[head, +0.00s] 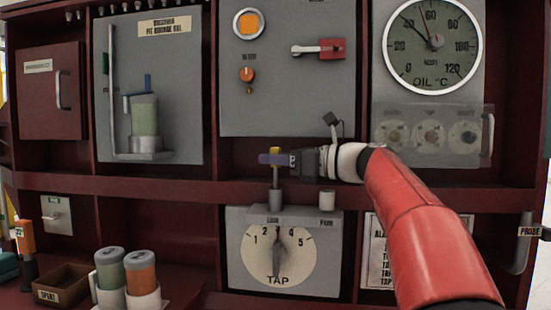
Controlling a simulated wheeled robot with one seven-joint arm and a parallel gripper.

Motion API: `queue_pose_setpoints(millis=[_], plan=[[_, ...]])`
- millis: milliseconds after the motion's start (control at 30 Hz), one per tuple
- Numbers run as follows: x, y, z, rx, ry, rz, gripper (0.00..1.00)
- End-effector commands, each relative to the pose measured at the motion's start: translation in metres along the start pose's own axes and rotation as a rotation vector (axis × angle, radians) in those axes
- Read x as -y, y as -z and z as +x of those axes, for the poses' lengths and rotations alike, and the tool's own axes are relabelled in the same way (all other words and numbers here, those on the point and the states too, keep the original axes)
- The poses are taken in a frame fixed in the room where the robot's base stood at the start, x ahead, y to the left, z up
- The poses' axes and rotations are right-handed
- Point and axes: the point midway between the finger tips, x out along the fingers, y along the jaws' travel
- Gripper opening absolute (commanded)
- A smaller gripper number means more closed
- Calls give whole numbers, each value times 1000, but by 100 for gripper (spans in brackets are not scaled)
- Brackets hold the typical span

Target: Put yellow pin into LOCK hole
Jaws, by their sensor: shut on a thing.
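The yellow pin (275,180) is upright, with a yellow top showing above my gripper and its shaft below. My gripper (274,158) reaches in from the right and is shut on the pin. The pin stands in line above the grey LOCK socket (275,201) on top of the TAP panel. Its lower end meets the socket's top in the picture; I cannot tell whether it is in the hole or just above or in front of it. The paler PARK socket (327,200) is to the right and looks empty.
The TAP dial (278,257) is below the sockets. A dark red rail (150,189) runs behind the pin. A small dark tag (332,120) hangs above my wrist, near a clear cover (432,137). Green and orange containers (140,272) stand at lower left.

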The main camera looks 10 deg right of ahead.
Motion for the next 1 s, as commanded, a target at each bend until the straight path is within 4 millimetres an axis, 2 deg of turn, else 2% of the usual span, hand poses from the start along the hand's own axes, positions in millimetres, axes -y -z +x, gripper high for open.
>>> queue_pose_setpoints(millis=[1000], plan=[[0, 26, 0, 0, 0, 0, 0]])
